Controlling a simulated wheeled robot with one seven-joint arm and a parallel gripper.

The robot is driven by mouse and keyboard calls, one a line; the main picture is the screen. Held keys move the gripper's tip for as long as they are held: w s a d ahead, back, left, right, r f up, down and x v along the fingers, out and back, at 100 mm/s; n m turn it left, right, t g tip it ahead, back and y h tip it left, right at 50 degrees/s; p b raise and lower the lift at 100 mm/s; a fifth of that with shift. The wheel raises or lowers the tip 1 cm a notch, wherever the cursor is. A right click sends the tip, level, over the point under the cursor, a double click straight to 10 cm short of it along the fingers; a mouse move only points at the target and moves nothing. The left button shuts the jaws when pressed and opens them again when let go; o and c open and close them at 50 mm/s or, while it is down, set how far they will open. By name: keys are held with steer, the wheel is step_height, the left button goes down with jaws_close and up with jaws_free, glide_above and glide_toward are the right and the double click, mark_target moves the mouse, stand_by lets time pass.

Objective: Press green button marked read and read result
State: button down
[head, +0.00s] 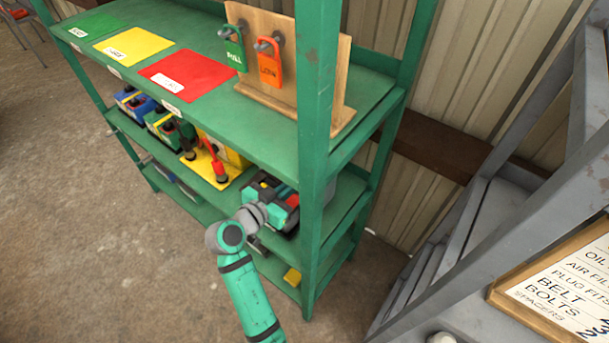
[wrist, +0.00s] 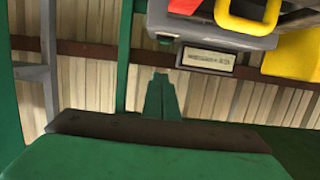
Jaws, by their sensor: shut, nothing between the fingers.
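A grey device (wrist: 215,30) with red parts and a yellow handle (wrist: 252,15) fills the top of the wrist view. It has a small light display panel (wrist: 206,59), whose characters are too small to read. A small green spot, perhaps the button (wrist: 165,39), shows left of the panel; its marking is not legible. My gripper (wrist: 162,77) is shut and empty, its green fingertips appearing below that spot; contact cannot be told. In the head view my gripper is at the right end of the green shelf unit's (head: 240,130) middle shelf, partly covering the device.
The shelf post (head: 318,130) stands just right of my gripper. Left on the shelf are a red-handled tool on a yellow base (head: 205,168) and battery-like boxes (head: 135,103). Above hang green (head: 232,48) and orange (head: 269,65) tags. Grey steps (head: 480,225) stand at right.

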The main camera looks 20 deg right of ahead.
steer(key=shift+v, duration=0.95)
steer(key=shift+w, duration=0.1)
steer(key=a+f+n+t+y, duration=0.1)
steer(key=f+n, duration=0.1)
steer(key=s+a+f+n+t+y, duration=0.1)
steer(key=a+f+n, duration=0.1)
steer(key=shift+s+a+f+y, duration=0.15)
steer(key=shift+s+f+y, duration=0.05)
steer(key=shift+f+y, duration=0.1)
steer(key=s+a+f+n+t+y, duration=0.1)
steer(key=s+a+f+n+y, duration=0.35)
steer(key=s, duration=0.35)
steer(key=s+a+f+n+t+y, duration=0.2)
steer(key=s+a+f+n+y, duration=0.1)
steer(key=s+f, duration=0.4)
steer(key=s+r+y, duration=0.1)
steer(key=s+r, duration=0.3)
steer(key=s, duration=0.7)
steer(key=s+r+t+y, duration=0.1)
steer(key=s+r, duration=0.3)
steer(key=s, duration=0.8)
steer(key=shift+d+r+m, duration=0.35)
steer(key=shift+r+m, duration=0.05)
steer(key=shift+m, duration=0.05)
